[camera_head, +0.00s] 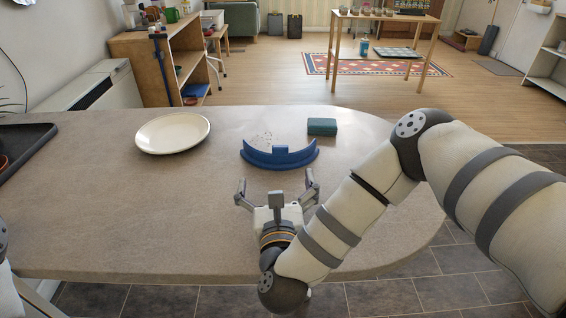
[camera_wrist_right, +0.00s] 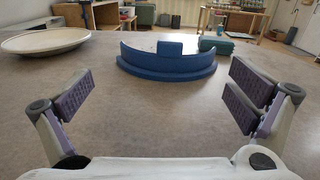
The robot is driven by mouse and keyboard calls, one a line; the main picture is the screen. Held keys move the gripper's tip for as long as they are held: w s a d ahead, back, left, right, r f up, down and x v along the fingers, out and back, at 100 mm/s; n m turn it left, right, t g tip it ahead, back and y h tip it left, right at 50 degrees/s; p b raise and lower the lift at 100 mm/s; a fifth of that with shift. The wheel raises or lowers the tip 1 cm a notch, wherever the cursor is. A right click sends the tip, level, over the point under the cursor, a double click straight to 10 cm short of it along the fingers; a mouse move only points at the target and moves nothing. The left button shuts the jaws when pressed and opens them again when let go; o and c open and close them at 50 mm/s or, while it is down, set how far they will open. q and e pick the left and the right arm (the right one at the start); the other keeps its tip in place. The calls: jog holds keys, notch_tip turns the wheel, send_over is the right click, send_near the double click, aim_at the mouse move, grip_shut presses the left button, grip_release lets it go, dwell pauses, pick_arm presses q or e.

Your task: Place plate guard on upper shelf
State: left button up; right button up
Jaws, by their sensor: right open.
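The plate guard appears to be the blue curved piece (camera_head: 280,158) lying on the counter (camera_head: 120,220). It also shows in the right wrist view (camera_wrist_right: 167,62), straight ahead, with a raised block at its middle. My right gripper (camera_head: 276,186) is open and empty on the near side of the guard, fingers spread and apart from it. In the right wrist view, the guard lies beyond and between its two fingers (camera_wrist_right: 160,95). My left gripper is out of view. I cannot tell which shelf is the upper one; a wooden shelf unit (camera_head: 158,47) stands behind the counter.
A cream plate (camera_head: 172,133) lies left of the guard. A green block (camera_head: 322,127) is just behind it to the right. A dark tray (camera_head: 24,147) sits at the left edge. The counter's middle left is clear. A wooden table (camera_head: 386,17) stands farther back.

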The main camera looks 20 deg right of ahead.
aim_at(280, 150)
jog(key=shift+m+h, duration=0.3)
jog(key=shift+m, duration=0.1)
jog(key=x, duration=0.8)
jog(key=d+x, duration=0.1)
jog(key=x, duration=0.3)
jog(key=shift+d+f, duration=0.1)
jog(key=shift+s, duration=0.1)
jog(key=c, duration=2.3)
